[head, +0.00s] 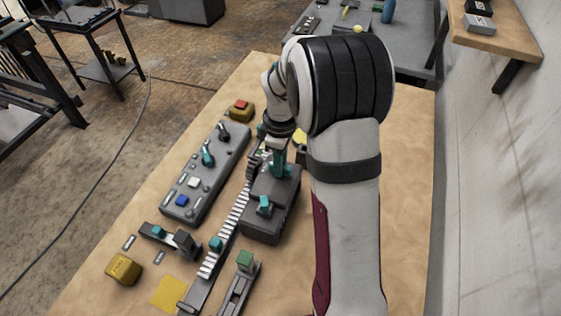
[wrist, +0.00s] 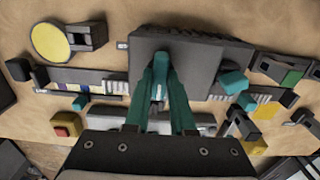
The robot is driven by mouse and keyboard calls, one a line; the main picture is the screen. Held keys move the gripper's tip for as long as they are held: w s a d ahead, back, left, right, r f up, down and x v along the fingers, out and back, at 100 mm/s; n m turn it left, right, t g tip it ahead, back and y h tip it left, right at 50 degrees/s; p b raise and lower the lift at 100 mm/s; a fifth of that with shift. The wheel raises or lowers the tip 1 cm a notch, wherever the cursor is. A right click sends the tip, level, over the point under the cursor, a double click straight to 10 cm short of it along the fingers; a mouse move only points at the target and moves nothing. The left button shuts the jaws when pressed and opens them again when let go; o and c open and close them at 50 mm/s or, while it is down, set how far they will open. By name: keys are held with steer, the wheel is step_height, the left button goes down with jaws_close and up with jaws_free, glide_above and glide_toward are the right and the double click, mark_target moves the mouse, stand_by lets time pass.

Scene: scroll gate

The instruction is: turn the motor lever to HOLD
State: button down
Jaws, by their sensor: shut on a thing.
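A dark grey box (head: 262,218), apparently the motor housing, stands on the wooden table; it also shows in the wrist view (wrist: 205,57). A teal knob (head: 264,206) sits on its near end and shows at the right in the wrist view (wrist: 232,81). My gripper (head: 277,160) is down at the box's far end. In the wrist view its teal fingers (wrist: 159,88) are closed together around a small piece, apparently the motor lever (wrist: 158,92), which they mostly hide. I cannot read any HOLD mark or the lever's angle.
A white-toothed rack (head: 234,222) runs beside the box. Left of it is a grey control panel (head: 190,190) with levers and buttons. A red-topped yellow box (head: 241,110) stands behind, and a green-block fixture (head: 243,268) in front. The table's right side is bare beyond my arm.

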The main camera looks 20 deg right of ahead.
stand_by(0.3)
steer(key=c, duration=0.8)
jaws_free()
steer(key=shift+o, duration=0.2)
step_height(320, 180, up, 16)
steer(key=shift+f, duration=0.1)
steer(key=s+a+f+m, duration=0.2)
steer(key=s+a+m, duration=0.2)
steer(key=s, duration=0.4)
steer(key=s+a+f+m+y, duration=0.1)
steer(key=s+a+m, duration=0.3)
steer(key=s, duration=0.5)
steer(key=s+a+f+m, duration=0.2)
steer(key=s+a+m, duration=0.2)
steer(key=s, duration=0.5)
steer(key=m, duration=0.2)
steer(key=shift+a+f+m+y, duration=0.3)
steer(key=shift+a+m+y, duration=0.05)
steer(key=shift+m+y, duration=0.05)
